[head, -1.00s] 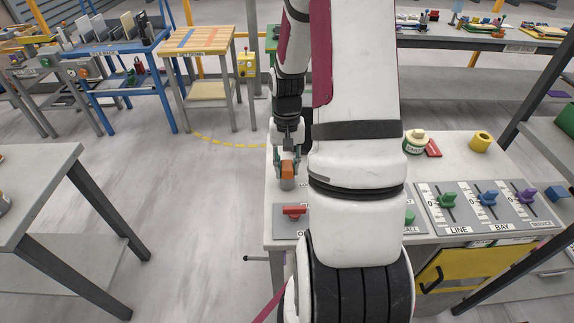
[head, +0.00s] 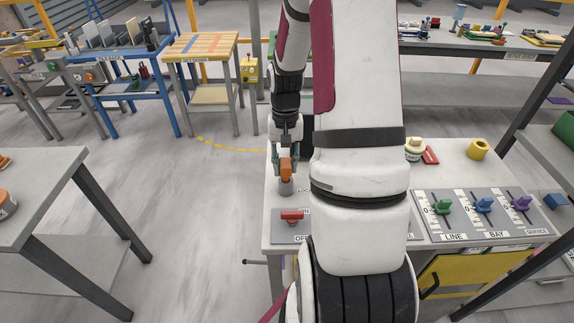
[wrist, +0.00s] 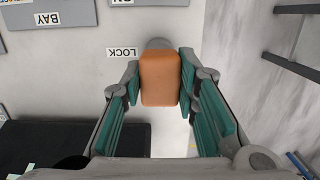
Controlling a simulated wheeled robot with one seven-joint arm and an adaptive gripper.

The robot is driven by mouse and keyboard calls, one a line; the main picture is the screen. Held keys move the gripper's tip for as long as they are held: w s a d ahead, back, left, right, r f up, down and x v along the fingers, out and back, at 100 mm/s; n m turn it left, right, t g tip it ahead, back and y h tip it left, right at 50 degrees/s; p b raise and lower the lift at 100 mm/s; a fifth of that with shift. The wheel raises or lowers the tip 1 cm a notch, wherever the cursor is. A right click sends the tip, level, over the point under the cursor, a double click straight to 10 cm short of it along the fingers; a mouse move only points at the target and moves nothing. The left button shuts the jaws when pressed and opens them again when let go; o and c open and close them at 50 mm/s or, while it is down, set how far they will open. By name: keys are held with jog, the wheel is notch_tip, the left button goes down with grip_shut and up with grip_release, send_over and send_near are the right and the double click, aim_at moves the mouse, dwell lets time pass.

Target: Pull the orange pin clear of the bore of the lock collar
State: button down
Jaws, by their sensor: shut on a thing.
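The orange pin (head: 286,170) is held upright at the left end of the workbench, above the grey lock collar (head: 286,188). My gripper (head: 287,163) is shut on the pin's block-shaped head from above. In the wrist view the pin head (wrist: 160,80) sits between the two teal-padded fingers of my gripper (wrist: 160,88). The collar (wrist: 158,43) shows as a grey rounded edge beyond the head, next to the LOCK label (wrist: 122,52). The pin's lower part and the bore are hidden, so I cannot tell whether any of the pin is inside.
A red handle (head: 291,216) on a grey panel stands in front of the collar. Green, blue and purple sliders (head: 484,206) lie to the right. A yellow ring (head: 478,149) stands at the back right. Open floor lies left of the bench.

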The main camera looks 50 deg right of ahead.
jog(key=shift+r+p, duration=0.6)
jog(key=shift+r, duration=0.7)
jog(key=shift+r+p, duration=1.25)
jog(key=shift+r, duration=1.75)
